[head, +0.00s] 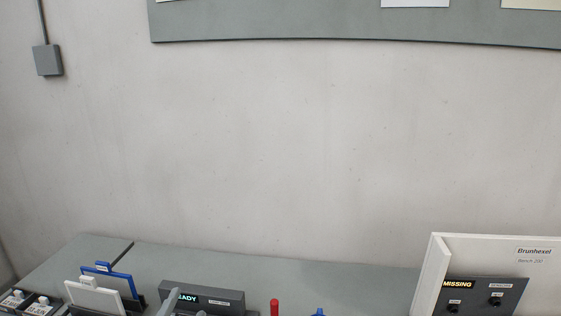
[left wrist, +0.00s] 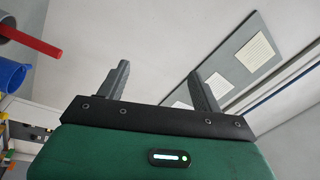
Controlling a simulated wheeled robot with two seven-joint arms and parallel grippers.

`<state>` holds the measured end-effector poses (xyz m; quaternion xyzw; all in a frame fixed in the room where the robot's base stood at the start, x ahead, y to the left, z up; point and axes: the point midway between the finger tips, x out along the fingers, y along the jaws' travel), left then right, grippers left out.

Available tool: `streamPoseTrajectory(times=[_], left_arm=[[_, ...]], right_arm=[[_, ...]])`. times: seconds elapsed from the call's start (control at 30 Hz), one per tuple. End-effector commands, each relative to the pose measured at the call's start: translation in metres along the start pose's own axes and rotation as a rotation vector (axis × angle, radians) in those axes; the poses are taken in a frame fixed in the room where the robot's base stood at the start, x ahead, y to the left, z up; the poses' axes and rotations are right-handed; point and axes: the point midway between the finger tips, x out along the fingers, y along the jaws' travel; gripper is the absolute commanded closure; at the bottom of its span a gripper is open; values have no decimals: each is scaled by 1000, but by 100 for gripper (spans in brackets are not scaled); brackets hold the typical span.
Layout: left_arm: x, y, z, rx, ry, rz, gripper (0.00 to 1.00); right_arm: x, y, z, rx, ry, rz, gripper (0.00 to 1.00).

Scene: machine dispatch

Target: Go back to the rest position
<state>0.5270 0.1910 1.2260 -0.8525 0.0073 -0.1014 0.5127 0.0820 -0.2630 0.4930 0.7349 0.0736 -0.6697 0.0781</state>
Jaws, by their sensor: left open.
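My left gripper (left wrist: 159,68) shows in the left wrist view with its two dark fingers spread wide apart. Nothing is between the fingers; behind them are the pale wall and a grey board. In the head view only a grey tip that looks like part of my left gripper (head: 170,302) reaches up at the bottom edge, in front of the dark display box (head: 215,298). The rest of that arm is below the picture. My right gripper is in neither view.
A grey bench top (head: 300,273) runs along the wall. On it stand a white and blue holder (head: 95,297), a red rod (head: 274,307), a blue-topped thing (head: 319,312) and a white machine (head: 433,262) whose panel reads MISSING. A grey board (head: 270,20) hangs above; the wall between is bare.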

Motion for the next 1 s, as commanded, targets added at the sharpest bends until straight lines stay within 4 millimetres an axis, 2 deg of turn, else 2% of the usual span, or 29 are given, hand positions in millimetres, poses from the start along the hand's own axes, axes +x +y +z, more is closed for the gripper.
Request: streamPoseTrajectory(times=[0.03,0.1,0.17,0.3,0.5,0.8,1.0], left_arm=[[-14,13,19,-90,-103,57,33],[-34,33,44,-209,-247,137,33],[-56,51,62,-305,-371,210,33],[-117,94,92,-510,-652,382,33],[-196,132,102,-692,-948,576,33],[-289,157,90,-842,-1259,798,33],[-283,214,120,-833,-1270,807,33]], right_arm=[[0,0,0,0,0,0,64],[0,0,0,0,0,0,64],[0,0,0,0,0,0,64],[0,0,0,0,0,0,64],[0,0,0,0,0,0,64],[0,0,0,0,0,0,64],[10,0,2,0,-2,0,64]])
